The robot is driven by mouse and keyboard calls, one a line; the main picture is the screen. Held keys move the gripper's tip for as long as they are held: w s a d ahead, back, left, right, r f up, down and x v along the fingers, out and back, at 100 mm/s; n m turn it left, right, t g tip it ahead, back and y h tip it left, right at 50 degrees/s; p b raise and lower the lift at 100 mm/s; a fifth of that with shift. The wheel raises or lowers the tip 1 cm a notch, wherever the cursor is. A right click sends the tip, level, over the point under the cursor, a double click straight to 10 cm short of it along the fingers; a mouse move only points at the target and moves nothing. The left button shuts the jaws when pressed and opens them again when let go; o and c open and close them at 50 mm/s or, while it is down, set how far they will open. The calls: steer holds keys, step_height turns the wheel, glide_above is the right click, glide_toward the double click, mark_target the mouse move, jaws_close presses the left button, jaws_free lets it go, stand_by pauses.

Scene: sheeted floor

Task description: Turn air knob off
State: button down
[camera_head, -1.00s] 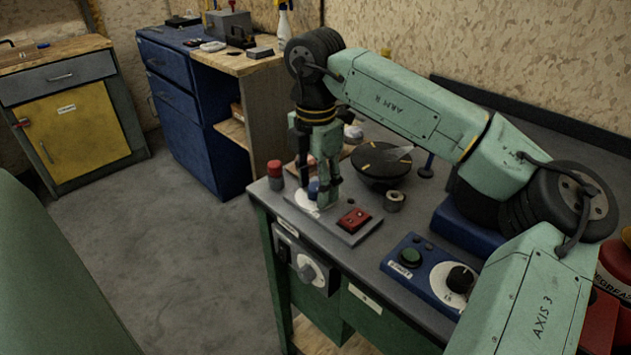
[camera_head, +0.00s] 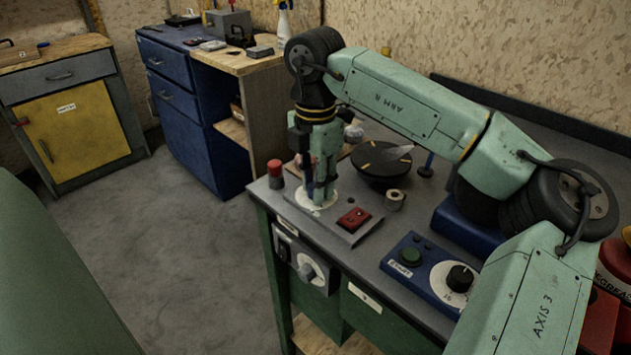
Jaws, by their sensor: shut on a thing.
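My gripper (camera_head: 320,192) points straight down at the near left part of the workbench. Its fingers are shut on a small blue knob (camera_head: 310,189), which they mostly hide. The knob stands on a white round dial (camera_head: 304,203) on a grey panel (camera_head: 340,232). The dial's markings and the knob's pointer cannot be made out. A red rocker switch (camera_head: 354,219) sits on the same panel, right of the fingers.
A red-topped post (camera_head: 275,174) stands left of the gripper. A black turntable (camera_head: 380,165) and a metal ring (camera_head: 395,199) are to the right. A blue box has a black knob (camera_head: 460,279) and green button (camera_head: 411,256). A grey knob (camera_head: 306,272) is on the bench front.

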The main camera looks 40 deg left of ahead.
steer(key=n+b, duration=0.1)
steer(key=n, duration=1.1)
steer(key=shift+d, duration=0.1)
steer(key=n, duration=0.6)
steer(key=shift+w+n, duration=0.1)
steer(key=shift+n, duration=0.2)
steer(key=shift+n+p, duration=0.55)
steer(key=shift+n, duration=2.05)
steer(key=c, duration=1.2)
jaws_free()
steer(key=shift+c, duration=0.2)
steer(key=shift+r, duration=0.1)
